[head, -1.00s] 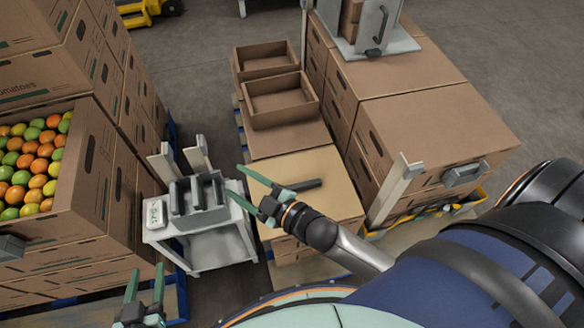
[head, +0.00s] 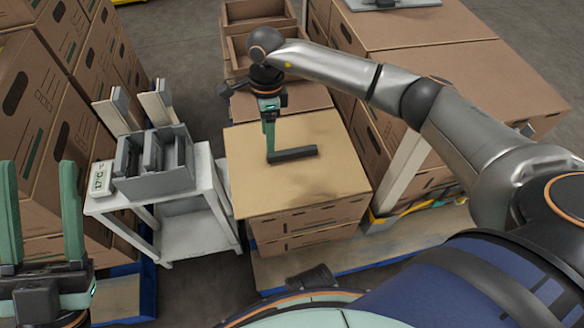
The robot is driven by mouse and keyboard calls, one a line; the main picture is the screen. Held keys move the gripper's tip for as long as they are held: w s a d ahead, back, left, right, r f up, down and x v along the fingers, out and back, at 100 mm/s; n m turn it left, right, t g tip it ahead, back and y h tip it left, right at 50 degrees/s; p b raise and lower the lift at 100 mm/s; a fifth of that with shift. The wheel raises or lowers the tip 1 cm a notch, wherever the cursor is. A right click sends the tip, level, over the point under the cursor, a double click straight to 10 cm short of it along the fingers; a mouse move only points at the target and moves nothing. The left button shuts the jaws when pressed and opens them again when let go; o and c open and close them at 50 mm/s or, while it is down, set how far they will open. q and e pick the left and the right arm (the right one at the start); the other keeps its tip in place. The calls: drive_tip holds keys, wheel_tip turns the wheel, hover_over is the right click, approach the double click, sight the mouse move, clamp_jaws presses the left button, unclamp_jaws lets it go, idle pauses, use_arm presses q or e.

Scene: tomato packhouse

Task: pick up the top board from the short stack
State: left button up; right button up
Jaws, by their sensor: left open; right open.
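The short stack of cardboard boxes (head: 305,222) stands in the middle of the head view. A flat tan board (head: 325,182) lies level on top of it. A dark bar (head: 297,153) lies across the board's upper middle. My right gripper (head: 270,150) points down over the board, its lower end at the bar's left end. It is open and seen almost edge-on, so one finger largely hides the other. I cannot tell whether it touches the bar or board. My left gripper (head: 41,205) is open and empty at the lower left, fingers pointing up, away from the stack.
A white stand (head: 208,188) with a grey slotted holder (head: 157,180) and a small display (head: 101,178) is left of the stack. Tall carton stacks rise at left and right (head: 425,32). Open cartons (head: 232,52) stand behind. A white post (head: 405,172) is right.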

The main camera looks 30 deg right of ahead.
drive_tip(key=h, duration=0.2)
approach(292, 151)
drive_tip(key=f+b, duration=0.2)
drive_tip(key=shift+s+f+b, duration=0.3)
drive_tip(key=shift+f, duration=0.1)
drive_tip(key=f, duration=0.2)
drive_tip(key=f+b, duration=0.1)
drive_tip(key=f, duration=0.1)
drive_tip(key=f+b, duration=0.1)
drive_tip(key=shift+d+f, duration=0.4)
use_arm(q)
drive_tip(key=shift+h, duration=0.6)
drive_tip(key=f, duration=0.2)
drive_tip(key=s+f, duration=0.1)
drive_tip(key=shift+s+d+f, duration=0.1)
drive_tip(key=shift+d+f, duration=0.2)
drive_tip(key=shift+f, duration=0.1)
use_arm(e)
drive_tip(key=shift+c, duration=0.4)
clamp_jaws()
drive_tip(key=shift+r, duration=0.1)
